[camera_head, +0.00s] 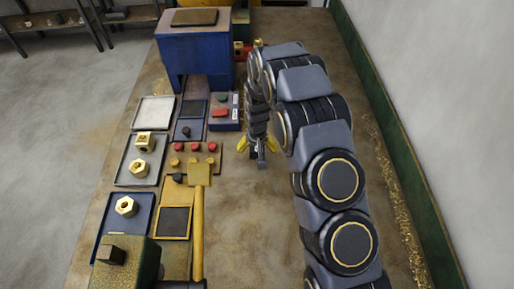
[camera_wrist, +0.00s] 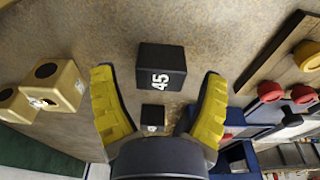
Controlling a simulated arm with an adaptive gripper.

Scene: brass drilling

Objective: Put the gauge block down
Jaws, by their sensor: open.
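The gauge block, a black block marked 45 (camera_wrist: 161,70), stands on the worn brown bench (camera_wrist: 110,30) in the wrist view. It lies between and just beyond my yellow fingertips, with gaps on both sides. My gripper (camera_head: 257,147) is open, pointing down over the bench right of the red-button panel in the head view. A small grey block (camera_head: 261,160) shows under the fingers there; its marking is not readable. A smaller dark block with a white label (camera_wrist: 153,117) shows between the fingers in the wrist view.
Red buttons (camera_head: 196,147), a mallet (camera_head: 198,220) and trays with brass nuts (camera_head: 126,206) lie to the left. A blue box (camera_head: 195,55) stands at the back. Brass blocks (camera_wrist: 60,86) show left in the wrist view. Bench right of the mallet is clear.

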